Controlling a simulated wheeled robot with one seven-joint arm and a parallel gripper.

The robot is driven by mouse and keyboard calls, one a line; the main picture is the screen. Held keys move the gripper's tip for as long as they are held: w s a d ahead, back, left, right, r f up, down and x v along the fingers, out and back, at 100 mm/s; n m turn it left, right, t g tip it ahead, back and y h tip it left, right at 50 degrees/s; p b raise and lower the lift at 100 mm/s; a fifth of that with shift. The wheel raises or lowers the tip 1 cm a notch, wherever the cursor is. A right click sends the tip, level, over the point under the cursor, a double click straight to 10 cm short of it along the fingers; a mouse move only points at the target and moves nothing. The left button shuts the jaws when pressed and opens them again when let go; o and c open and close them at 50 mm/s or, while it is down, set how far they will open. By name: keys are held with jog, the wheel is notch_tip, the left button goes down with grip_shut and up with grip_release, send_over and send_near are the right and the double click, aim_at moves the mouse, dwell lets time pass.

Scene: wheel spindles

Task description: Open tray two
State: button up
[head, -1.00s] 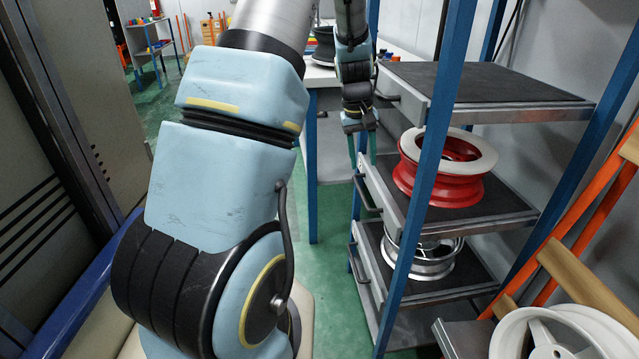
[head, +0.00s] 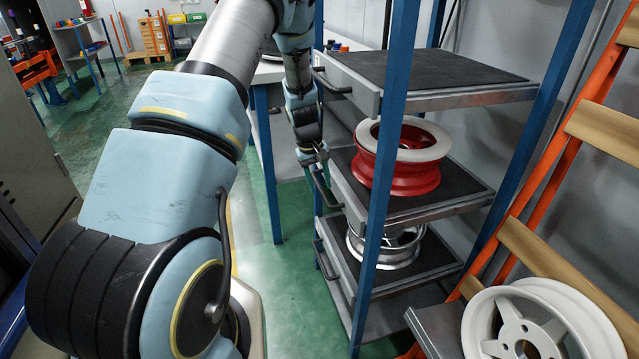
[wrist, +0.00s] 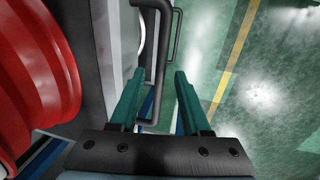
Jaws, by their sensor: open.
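A rack holds stacked pull-out trays with dark handles. The middle tray (head: 452,196) carries a red wheel with a pale rim (head: 405,160), and its handle (head: 324,188) is on the left front. My gripper (head: 316,158) is beside that handle. In the wrist view, my gripper's green fingers (wrist: 159,72) are apart, with a dark handle bar (wrist: 161,60) showing between them. I cannot tell whether they touch it. The red wheel also shows in the wrist view (wrist: 35,85), left of the fingers. All trays look pushed in.
The top tray (head: 430,75) is empty. The lower tray (head: 425,272) holds a silver wheel (head: 385,248). A blue rack post (head: 384,150) stands in front of the trays. An orange ladder-like frame (head: 560,170) and a white wheel (head: 535,325) are at right. Green floor lies open left of the rack.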

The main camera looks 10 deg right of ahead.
jog(key=shift+f, duration=0.2)
grip_shut()
dwell(0.3)
dwell(1.1)
